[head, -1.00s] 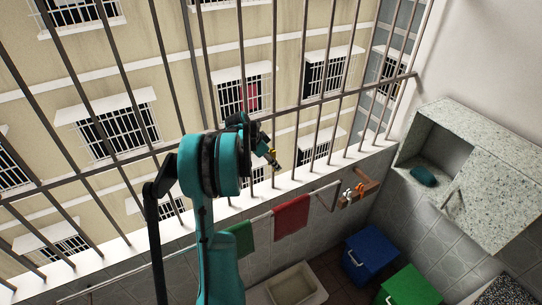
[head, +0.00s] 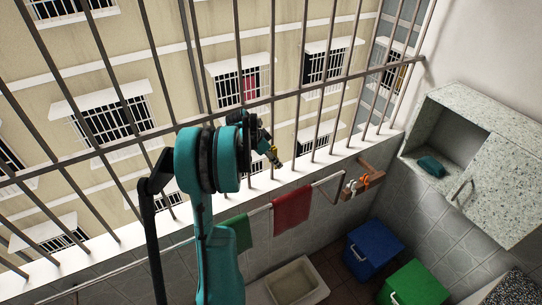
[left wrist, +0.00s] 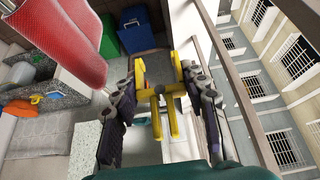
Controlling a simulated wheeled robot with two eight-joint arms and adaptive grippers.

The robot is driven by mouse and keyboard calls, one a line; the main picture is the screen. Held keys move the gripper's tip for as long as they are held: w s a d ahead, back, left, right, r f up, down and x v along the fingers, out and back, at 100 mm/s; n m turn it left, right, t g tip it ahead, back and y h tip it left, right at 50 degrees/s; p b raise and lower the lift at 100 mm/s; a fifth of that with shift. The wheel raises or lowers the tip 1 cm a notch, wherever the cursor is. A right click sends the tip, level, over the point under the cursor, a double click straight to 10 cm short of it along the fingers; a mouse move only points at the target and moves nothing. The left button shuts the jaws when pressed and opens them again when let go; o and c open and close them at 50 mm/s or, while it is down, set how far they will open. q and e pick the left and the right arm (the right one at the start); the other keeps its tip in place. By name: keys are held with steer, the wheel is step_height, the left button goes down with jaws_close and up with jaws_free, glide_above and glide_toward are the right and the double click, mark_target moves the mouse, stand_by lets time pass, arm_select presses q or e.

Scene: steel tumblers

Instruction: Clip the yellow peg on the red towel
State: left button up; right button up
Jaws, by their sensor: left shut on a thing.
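The red towel (head: 291,212) hangs over the rail below the barred window in the head view. It also shows large at the upper left of the left wrist view (left wrist: 65,40). My left gripper (head: 272,152) is above and slightly left of the towel, near the window bars. In the left wrist view my left gripper (left wrist: 157,92) is shut on the yellow peg (left wrist: 172,122), which sits between the two fingers. The peg is apart from the towel. In the head view the peg (head: 274,157) is a small yellow spot. My right gripper is not in view.
A green towel (head: 238,231) hangs left of the red one on the rail (head: 325,181). A wooden rack (head: 371,168) with orange and white pegs is at the right. Window bars (head: 313,85) run behind the gripper. Blue (head: 374,243) and green (head: 414,284) bins stand below.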

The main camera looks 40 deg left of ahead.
arm_select(q)
steer(key=shift+s+d+f, duration=0.15)
steer(key=shift+s+d, duration=0.05)
steer(key=shift+d, duration=0.75)
steer(key=d, duration=0.2)
steer(key=p, duration=0.3)
glide_above(292, 193)
steer(key=shift+f+b, duration=0.75)
steer(key=shift+b, duration=0.25)
steer(key=shift+f+b, duration=1.9)
steer(key=shift+f, duration=0.15)
steer(key=o, duration=1.1)
steer(key=shift+r, duration=0.1)
